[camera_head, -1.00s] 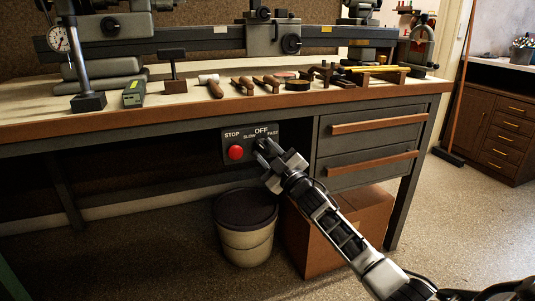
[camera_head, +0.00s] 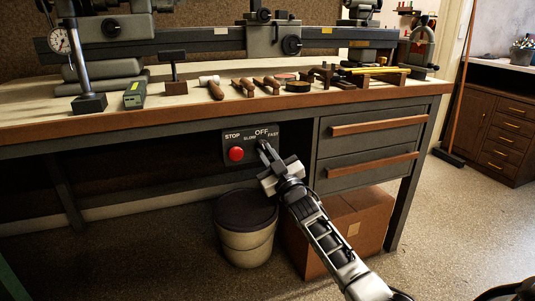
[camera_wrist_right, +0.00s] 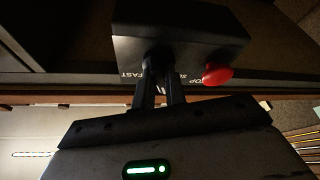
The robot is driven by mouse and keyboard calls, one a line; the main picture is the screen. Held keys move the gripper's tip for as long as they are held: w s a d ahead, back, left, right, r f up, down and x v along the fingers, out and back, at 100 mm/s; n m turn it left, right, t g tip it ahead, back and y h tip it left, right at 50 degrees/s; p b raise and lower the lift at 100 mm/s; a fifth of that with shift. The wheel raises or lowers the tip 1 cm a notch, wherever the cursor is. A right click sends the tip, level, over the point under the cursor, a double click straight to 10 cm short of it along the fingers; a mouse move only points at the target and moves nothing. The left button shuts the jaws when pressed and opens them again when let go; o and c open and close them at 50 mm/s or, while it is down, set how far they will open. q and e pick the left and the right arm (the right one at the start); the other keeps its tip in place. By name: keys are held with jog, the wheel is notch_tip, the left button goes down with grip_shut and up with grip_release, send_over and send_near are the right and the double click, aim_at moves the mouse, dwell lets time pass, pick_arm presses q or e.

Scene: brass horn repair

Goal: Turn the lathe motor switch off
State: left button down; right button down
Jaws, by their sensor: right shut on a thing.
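The lathe motor switch box (camera_head: 229,138) hangs under the front edge of the bench. It is dark, with labels STOP, SLOW, OFF and FAST and a round red stop button (camera_head: 236,154). My right gripper (camera_head: 263,147) is at the selector below the OFF label, shut on the switch knob, which its fingers mostly hide. In the right wrist view the gripper fingers (camera_wrist_right: 160,88) reach the box face (camera_wrist_right: 180,45), beside the red button (camera_wrist_right: 217,73). The way the knob points cannot be made out. My left gripper is not in view.
A bucket (camera_head: 245,240) and a cardboard box (camera_head: 350,225) stand on the floor under the bench. Two drawers with wooden handles (camera_head: 375,162) are right of the switch box. Tools and the lathe (camera_head: 200,40) are on the bench top (camera_head: 170,112).

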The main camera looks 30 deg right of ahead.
jog(key=m+h, duration=0.1)
jog(key=m, duration=0.2)
jog(key=shift+a+m+h, duration=0.1)
jog(key=shift+m+h, duration=0.2)
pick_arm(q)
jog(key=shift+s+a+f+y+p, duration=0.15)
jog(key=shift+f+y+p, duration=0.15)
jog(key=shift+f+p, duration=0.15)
pick_arm(e)
jog(key=shift+f+m+h, duration=0.1)
jog(key=shift+m+h, duration=0.6)
jog(key=shift+m, duration=0.6)
jog(key=c, duration=1.4)
grip_release()
jog(key=shift+c, duration=0.2)
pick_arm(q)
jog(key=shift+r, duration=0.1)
